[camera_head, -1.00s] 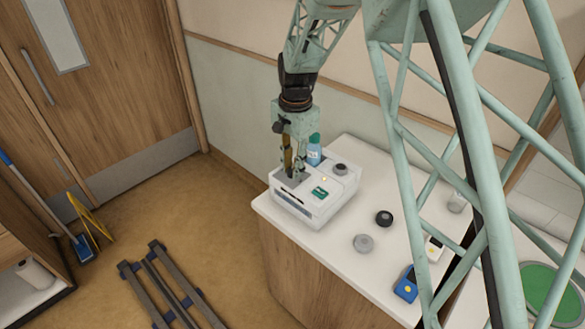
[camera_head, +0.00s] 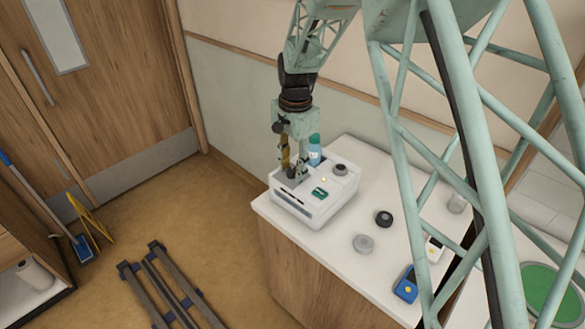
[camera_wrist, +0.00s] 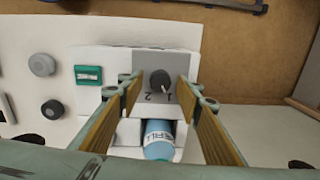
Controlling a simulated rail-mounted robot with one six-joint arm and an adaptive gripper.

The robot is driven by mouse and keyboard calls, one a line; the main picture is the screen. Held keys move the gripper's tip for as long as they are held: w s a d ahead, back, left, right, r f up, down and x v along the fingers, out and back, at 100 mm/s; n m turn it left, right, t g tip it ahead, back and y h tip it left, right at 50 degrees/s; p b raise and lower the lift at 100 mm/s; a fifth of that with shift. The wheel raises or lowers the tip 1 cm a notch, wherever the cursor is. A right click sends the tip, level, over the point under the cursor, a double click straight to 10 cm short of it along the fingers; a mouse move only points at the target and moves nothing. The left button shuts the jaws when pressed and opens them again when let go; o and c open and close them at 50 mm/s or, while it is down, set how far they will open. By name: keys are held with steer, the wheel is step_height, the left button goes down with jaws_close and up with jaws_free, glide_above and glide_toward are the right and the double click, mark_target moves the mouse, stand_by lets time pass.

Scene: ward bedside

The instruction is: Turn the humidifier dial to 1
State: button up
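The humidifier is a white box (camera_head: 315,206) at the left end of the counter, with a green display (camera_head: 319,193). In the wrist view its dark round dial (camera_wrist: 160,80) sits on a grey plate (camera_wrist: 143,63) with marks 1 and 2 on the side nearer the bottle. The dial's light pointer line slants down and right, on the side of the 1. My gripper (camera_wrist: 160,88) is open, with one finger on each side of the dial and visible gaps between. In the head view my gripper (camera_head: 293,166) is low over the dial, pointing down.
A blue refill bottle (camera_wrist: 158,134) stands close beside the grey plate; it also shows behind my gripper in the head view (camera_head: 315,153). A black knob (camera_head: 384,217), a grey knob (camera_head: 364,243) and a blue device (camera_head: 406,287) lie on the counter (camera_head: 335,262) to the right.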

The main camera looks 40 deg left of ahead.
mark_target(294, 171)
step_height(294, 171, up, 12)
steer(key=shift+d, duration=0.3)
stand_by(0.5)
stand_by(0.3)
